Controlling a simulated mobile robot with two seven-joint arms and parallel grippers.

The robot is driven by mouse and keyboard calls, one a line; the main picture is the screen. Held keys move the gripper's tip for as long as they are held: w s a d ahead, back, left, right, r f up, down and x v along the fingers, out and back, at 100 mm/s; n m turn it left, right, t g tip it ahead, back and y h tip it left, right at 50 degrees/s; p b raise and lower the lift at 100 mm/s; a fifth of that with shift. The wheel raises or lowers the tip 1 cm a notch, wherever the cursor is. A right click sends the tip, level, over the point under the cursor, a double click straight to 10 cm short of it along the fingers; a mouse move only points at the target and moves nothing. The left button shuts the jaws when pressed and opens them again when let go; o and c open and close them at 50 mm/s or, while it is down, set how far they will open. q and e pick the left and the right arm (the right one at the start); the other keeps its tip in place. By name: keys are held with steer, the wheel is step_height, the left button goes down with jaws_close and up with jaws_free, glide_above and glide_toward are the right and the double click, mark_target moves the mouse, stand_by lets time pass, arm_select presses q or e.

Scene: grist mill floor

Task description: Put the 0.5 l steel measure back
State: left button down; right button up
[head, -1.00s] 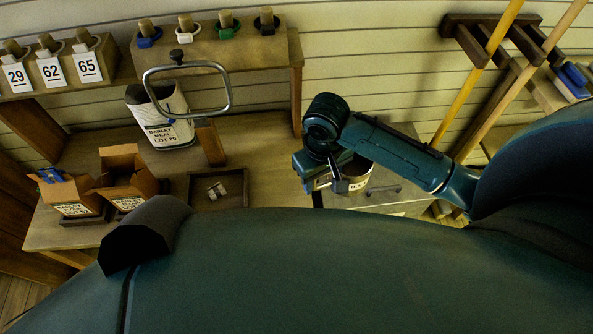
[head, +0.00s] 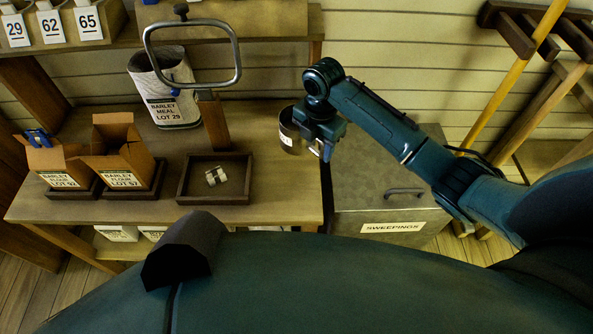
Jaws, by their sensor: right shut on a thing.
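The steel measure (head: 290,131) is a round metal cup with a small white label, too small to read. It shows at the right end of the bench (head: 262,212), near the bench's right edge. My right gripper (head: 321,148) comes in from the right and is shut on the measure at its right side, partly hiding it. I cannot tell whether the measure touches the bench top. My left gripper is not in view.
A dark wooden tray (head: 184,185) holds small pale pieces.

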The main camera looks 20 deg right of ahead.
steer(key=shift+w+f, duration=0.15)
steer(key=shift+f, duration=0.15)
steer(key=shift+n, duration=0.3)
step_height(320, 180, down, 10)
steer(key=shift+r+b, duration=0.25)
steer(key=shift+b, duration=0.5)
steer(key=shift+f, duration=0.2)
steer(key=o, duration=1.5)
